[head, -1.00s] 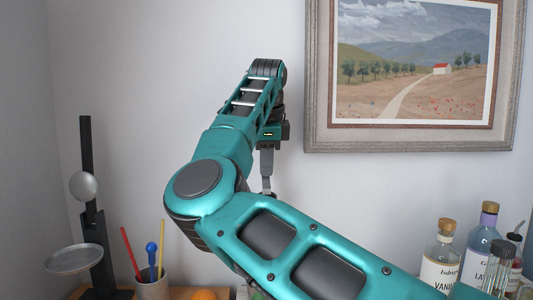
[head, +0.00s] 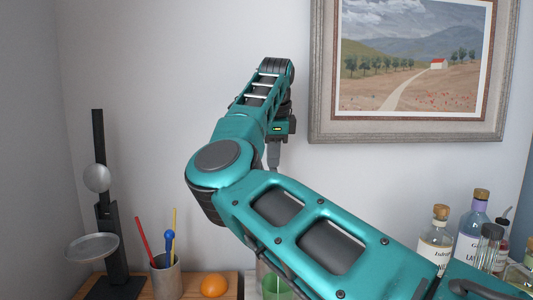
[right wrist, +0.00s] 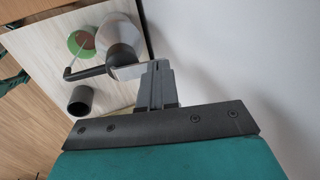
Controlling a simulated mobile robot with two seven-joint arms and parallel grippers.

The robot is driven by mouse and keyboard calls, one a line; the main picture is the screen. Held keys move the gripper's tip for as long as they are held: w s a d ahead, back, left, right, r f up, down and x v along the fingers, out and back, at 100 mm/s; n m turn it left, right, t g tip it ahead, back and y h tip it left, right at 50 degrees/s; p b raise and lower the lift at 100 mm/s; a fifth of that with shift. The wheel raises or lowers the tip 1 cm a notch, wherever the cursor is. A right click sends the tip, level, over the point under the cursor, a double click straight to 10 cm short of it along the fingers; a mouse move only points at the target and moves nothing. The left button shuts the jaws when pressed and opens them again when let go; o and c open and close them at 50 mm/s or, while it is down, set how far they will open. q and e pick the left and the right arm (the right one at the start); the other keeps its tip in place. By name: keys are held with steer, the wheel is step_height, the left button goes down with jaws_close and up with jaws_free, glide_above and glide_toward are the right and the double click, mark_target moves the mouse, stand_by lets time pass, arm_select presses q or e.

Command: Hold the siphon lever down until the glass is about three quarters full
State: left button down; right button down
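My right gripper (right wrist: 158,88) has its two grey fingers together, at the siphon's metal head (right wrist: 125,62) in the right wrist view. I cannot tell whether the fingertips press the lever. A dark spout (right wrist: 84,72) sticks out from the head. A green glass (right wrist: 72,48) stands beside the siphon, with a reddish-brown patch inside. A thin pale line, perhaps a stream, crosses it. The fill level cannot be read. In the head view, the right gripper (head: 273,156) is partly behind my arm. The glass (head: 274,289) shows at the bottom edge, partly hidden. My left gripper is out of view.
A black stand with a ball and pan (head: 92,247), a pencil cup (head: 166,278) and an orange (head: 214,285) are at left. Bottles (head: 435,246) stand at right. A framed picture (head: 318,100) hangs behind. A dark cup (right wrist: 80,101) stands near the glass.

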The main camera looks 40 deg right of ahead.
steer(key=shift+w+d+f+b, duration=0.1)
steer(key=shift+w+f+b, duration=0.1)
steer(key=shift+f+b, duration=0.15)
steer(key=shift+d+f, duration=0.1)
steer(key=shift+d, duration=0.15)
steer(key=shift+a, duration=0.1)
stand_by(0.7)
stand_by(1.4)
stand_by(0.6)
steer(key=shift+r+p, duration=0.7)
steer(key=shift+r, duration=0.25)
